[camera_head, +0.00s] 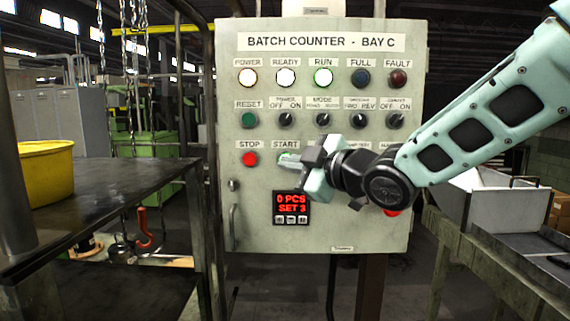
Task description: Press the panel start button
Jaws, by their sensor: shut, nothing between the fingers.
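A grey control panel (235,75) headed "BATCH COUNTER - BAY C" stands in the middle of the head view. Its start button sits under the START label (285,146), right of the red stop button (249,159). The POWER (248,77), READY (285,77) and RUN (323,77) lamps look lit, RUN with a green rim. The red display (291,203) reads 0 PCS, SET 3.
A green reset button (249,120) and several black selector knobs (285,120) are above the start button. My arm covers the panel's lower right controls. A dark table (95,195) with a yellow tub (45,172) stands left. A metal chute (510,205) stands right.

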